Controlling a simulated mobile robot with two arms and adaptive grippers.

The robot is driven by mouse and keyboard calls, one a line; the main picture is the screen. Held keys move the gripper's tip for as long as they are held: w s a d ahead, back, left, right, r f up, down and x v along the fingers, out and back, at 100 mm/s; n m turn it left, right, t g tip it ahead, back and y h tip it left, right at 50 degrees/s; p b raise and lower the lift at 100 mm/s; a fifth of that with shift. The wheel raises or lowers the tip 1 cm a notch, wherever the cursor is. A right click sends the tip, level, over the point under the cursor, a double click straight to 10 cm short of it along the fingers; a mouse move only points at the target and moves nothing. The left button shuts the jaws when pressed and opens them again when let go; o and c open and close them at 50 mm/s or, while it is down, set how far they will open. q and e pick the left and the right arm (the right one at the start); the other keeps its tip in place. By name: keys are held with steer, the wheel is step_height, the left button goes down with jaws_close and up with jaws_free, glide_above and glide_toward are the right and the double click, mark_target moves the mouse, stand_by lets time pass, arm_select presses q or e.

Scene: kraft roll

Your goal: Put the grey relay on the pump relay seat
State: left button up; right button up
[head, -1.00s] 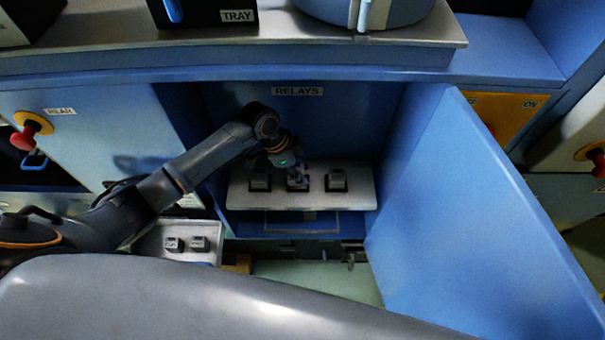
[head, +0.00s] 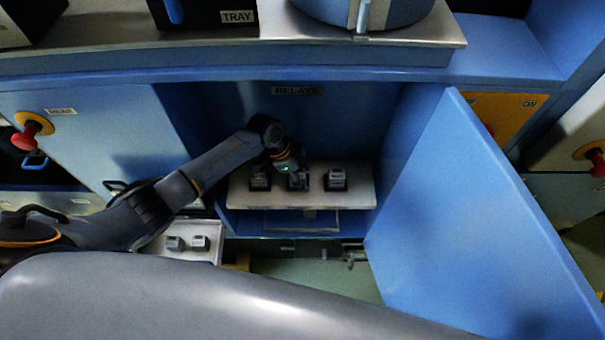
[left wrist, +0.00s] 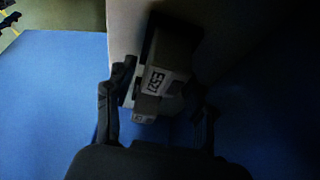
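My left gripper (head: 296,178) is inside the cabinet marked RELAYS, over the middle of three dark seats on the white shelf (head: 358,198). In the left wrist view a grey relay (left wrist: 166,80) with a printed label sits tilted in the picture on a dark seat (left wrist: 178,35). The two fingers (left wrist: 160,98) stand on either side of it and look apart, with a gap at the left finger. The gripper largely hides the middle seat in the head view. Seat labels cannot be read. My right gripper is out of view.
Grey blocks sit on the left seat (head: 260,179) and right seat (head: 336,179). A lower white tray (head: 190,255) holds two small grey blocks (head: 187,243). The open blue door (head: 470,220) bounds the right side; a counter edge (head: 300,62) runs above.

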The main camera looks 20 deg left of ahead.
arm_select(q)
steer(key=shift+r, duration=0.15)
steer(key=p+v, duration=0.7)
steer(key=shift+a+r, duration=0.1)
steer(key=shift+r, duration=0.15)
steer(key=shift+f, duration=0.1)
